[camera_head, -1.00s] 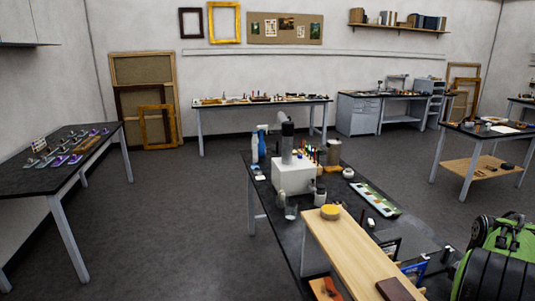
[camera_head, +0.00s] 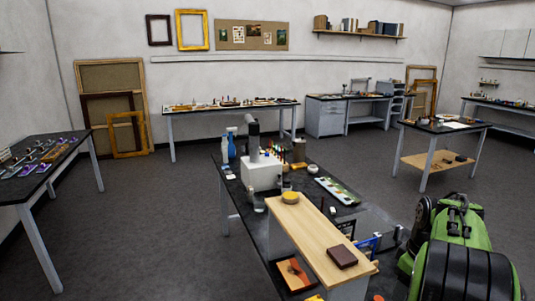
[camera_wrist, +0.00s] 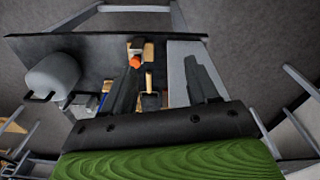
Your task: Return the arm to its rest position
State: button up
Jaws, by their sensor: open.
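My green and black arm (camera_head: 462,245) is folded at the lower right of the head view, beside the near workbench. My gripper (camera_wrist: 163,62) shows in the wrist view with its two dark fingers spread apart. Nothing is held between them. Beyond the fingers, the wrist view shows a bench with an orange item (camera_wrist: 135,62) and pale wooden pieces on it. The fingers cannot be made out in the head view.
The near workbench (camera_head: 232,192) carries a white box (camera_head: 262,174), bottles, a paint palette (camera_head: 337,191) and a raised wooden shelf (camera_head: 310,235). On the shelf are a yellow round item (camera_head: 290,197) and a dark red block (camera_head: 342,257). Open floor (camera_head: 150,220) lies left.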

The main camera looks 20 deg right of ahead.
jog(key=s+a+r+m+t, duration=0.1)
jog(key=a+r, duration=0.2)
jog(key=a, duration=0.5)
jog(key=s+a+r+t, duration=0.1)
jog(key=a+r, duration=0.3)
jog(key=a, duration=0.5)
jog(key=s+a+f+m+t, duration=0.2)
jog(key=s+a, duration=0.9)
jog(key=s, duration=0.2)
jog(key=shift+a+f+t, duration=0.25)
jog(key=shift+f+t, duration=0.05)
